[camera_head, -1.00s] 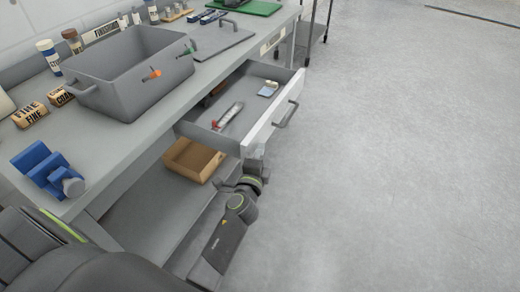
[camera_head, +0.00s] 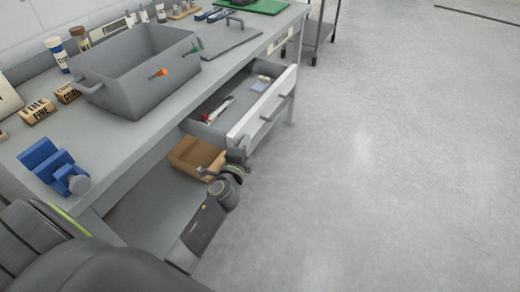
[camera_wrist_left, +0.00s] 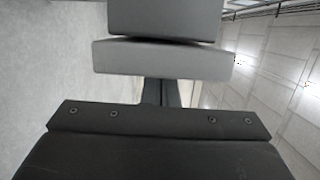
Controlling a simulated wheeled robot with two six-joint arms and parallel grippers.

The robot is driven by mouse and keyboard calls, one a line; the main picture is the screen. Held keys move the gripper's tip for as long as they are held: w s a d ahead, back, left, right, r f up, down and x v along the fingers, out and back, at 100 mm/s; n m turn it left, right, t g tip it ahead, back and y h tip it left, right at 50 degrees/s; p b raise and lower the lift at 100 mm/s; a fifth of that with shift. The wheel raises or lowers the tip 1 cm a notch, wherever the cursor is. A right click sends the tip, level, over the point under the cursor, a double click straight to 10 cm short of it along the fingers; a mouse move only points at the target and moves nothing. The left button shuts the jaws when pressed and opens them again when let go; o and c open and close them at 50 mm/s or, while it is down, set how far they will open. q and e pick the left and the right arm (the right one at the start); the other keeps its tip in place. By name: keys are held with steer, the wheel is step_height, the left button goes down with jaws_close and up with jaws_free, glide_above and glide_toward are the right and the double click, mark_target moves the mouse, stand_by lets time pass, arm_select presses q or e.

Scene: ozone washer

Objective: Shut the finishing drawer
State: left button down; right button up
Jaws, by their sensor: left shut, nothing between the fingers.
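The gripper holds nothing. My right gripper is not in view.
The workbench (camera_head: 120,140) carries a grey bin (camera_head: 140,95), a blue clamp-like tool (camera_head: 52,168) and several labelled blocks and bottles. A brown open box (camera_head: 195,155) sits on the shelf below the drawer. The floor (camera_head: 400,150) to the right is clear.

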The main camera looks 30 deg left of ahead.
mark_target(212, 137)
arm_select(q)
steer(key=a+b, duration=0.2)
steer(key=a, duration=0.9)
steer(key=shift+w+a, duration=0.2)
